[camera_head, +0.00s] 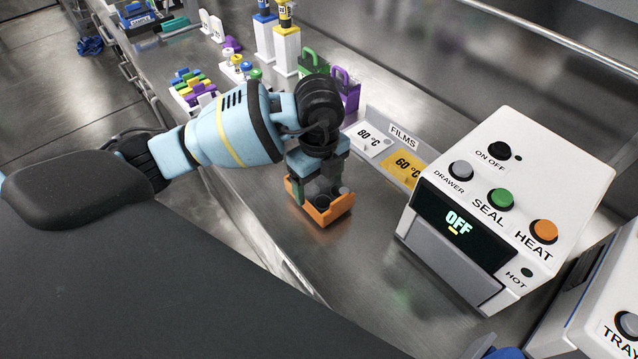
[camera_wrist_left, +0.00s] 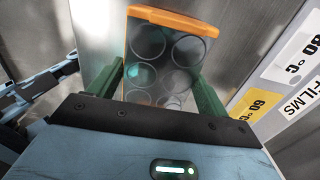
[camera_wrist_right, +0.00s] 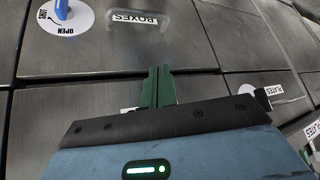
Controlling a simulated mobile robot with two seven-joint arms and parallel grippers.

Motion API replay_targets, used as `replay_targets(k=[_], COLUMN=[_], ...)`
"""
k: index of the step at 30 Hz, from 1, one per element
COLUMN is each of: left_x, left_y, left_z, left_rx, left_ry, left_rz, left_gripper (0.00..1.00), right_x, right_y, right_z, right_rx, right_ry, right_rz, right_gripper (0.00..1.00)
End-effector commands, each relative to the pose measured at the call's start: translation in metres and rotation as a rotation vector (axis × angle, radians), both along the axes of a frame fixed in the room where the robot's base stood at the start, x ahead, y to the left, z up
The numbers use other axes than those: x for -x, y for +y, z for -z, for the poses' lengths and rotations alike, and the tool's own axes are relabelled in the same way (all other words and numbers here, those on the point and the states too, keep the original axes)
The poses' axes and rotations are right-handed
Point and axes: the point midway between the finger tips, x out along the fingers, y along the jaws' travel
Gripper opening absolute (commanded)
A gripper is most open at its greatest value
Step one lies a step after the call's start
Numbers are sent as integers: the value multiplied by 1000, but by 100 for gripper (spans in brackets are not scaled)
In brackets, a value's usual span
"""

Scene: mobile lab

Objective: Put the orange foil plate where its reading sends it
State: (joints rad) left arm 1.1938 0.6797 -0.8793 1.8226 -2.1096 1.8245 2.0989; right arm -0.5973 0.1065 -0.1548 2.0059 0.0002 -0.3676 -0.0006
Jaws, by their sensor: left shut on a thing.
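The orange foil plate (camera_head: 325,215) is in my left gripper (camera_head: 318,190), just over or on the steel bench; I cannot tell if it touches. In the left wrist view the plate (camera_wrist_left: 172,16) has an orange rim and several round wells, and sits between the green fingers (camera_wrist_left: 158,88). The sealer (camera_head: 550,165) stands to the right, its display reading OFF. The FILMS holder (camera_head: 372,118) has a white 80 °C film (camera_head: 368,140) and a yellow 60 °C film (camera_head: 405,168). My right gripper (camera_wrist_right: 157,88) has its fingers together, empty, before drawer fronts.
A green carrier (camera_head: 313,62) and a purple carrier (camera_head: 347,88) stand behind my left gripper. A rack of coloured pieces (camera_head: 192,88) lies at the left. Another white device (camera_head: 600,310) is at the lower right. Bare bench lies between the plate and the sealer.

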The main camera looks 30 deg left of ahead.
Motion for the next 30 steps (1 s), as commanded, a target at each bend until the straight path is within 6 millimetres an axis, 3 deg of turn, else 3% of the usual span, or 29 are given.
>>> replay_targets(k=[3,15,16,20,30], left_x=[0,0,0,0,0], left_y=[0,0,0,0,0], left_z=[12,16,16,16,14], left_rx=[1,1,1,1,1], left_ry=[-2,-3,-2,-2,-3], left_rz=[-1,-1,-1,-1,-1], left_gripper=[50,50,80,97,100], right_x=[-1,-2,-2,-2,-2], right_y=[0,0,0,0,0], right_z=[0,0,0,0,0], right_rx=[0,0,0,0,1], right_ry=[-1,-3,-3,-3,-3], right_rz=[0,-1,-1,-1,-1], right_gripper=[0,0,0,0,0])
